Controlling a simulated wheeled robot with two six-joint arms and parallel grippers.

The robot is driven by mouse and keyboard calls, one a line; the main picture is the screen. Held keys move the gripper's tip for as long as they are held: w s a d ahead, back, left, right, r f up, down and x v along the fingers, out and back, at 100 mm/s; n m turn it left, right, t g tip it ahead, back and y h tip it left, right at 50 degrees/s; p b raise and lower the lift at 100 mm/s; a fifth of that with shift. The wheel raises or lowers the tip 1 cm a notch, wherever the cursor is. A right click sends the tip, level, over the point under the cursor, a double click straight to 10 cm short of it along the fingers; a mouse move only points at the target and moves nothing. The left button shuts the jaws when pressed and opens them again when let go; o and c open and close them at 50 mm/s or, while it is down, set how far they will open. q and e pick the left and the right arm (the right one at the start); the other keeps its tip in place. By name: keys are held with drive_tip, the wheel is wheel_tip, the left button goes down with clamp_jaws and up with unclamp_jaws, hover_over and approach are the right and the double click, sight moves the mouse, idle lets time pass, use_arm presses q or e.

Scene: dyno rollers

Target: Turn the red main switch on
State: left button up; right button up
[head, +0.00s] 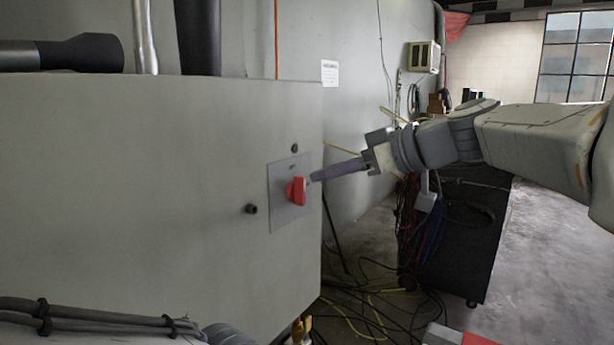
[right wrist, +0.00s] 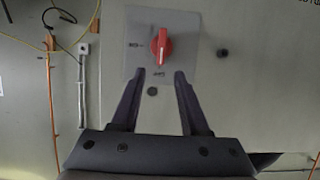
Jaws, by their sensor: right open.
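The red main switch (head: 297,191) is a rotary handle on a grey square plate (head: 287,218) on the side of the large grey cabinet. In the right wrist view the red handle (right wrist: 162,47) stands upright in the picture, its white mark toward the small label at the plate's lower edge. The labels are too small to read surely. My right gripper (head: 316,176) points at the plate from the right. Its two dark fingers (right wrist: 160,74) are open and empty, their tips just below the handle in the wrist view. I cannot tell whether they touch the plate. My left gripper is out of view.
The grey cabinet (head: 130,200) fills the left side, with a small dark knob (head: 251,209) beside the plate. Loose cables (head: 370,305) lie on the floor below. A dark wheeled cart (head: 465,240) stands behind my right arm. Concrete floor is clear at right.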

sight(305, 180)
drive_tip(key=p+x, duration=0.1)
drive_tip(key=x, duration=0.5)
drive_tip(key=shift+f, duration=0.1)
drive_tip(key=shift+s, duration=0.1)
clamp_jaws()
